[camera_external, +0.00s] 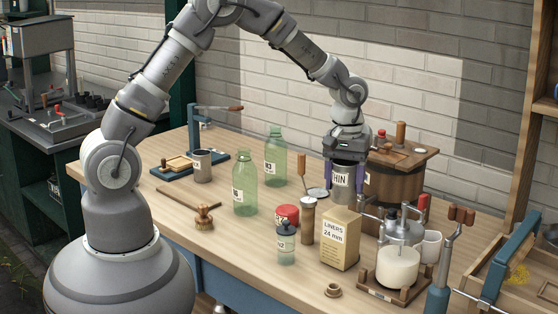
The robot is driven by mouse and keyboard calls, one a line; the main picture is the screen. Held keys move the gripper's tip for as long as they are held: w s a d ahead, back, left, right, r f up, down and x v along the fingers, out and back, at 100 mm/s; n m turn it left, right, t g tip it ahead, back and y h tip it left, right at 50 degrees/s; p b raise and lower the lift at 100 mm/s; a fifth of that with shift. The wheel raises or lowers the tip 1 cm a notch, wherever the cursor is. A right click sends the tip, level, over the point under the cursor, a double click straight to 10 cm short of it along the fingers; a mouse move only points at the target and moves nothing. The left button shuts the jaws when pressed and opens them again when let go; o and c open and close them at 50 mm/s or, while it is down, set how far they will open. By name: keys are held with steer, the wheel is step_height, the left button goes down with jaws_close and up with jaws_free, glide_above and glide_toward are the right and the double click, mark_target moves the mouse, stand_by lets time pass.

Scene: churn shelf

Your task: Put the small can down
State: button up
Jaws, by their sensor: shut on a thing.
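A small grey metal can (343,188) with a pale label, its letters partly covered and ending in "HIN", is in my gripper (344,176). The purple fingers are shut on its two sides and point down.
Two green bottles (244,188) stand left of the gripper. The front-left table is clear.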

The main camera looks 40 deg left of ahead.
mark_target(343, 194)
step_height(343, 194, down, 3)
steer(key=shift+f+b, duration=0.2)
steer(key=shift+b, duration=0.15)
steer(key=shift+s, duration=0.1)
steer(key=shift+f, duration=0.1)
steer(key=o, duration=1.1)
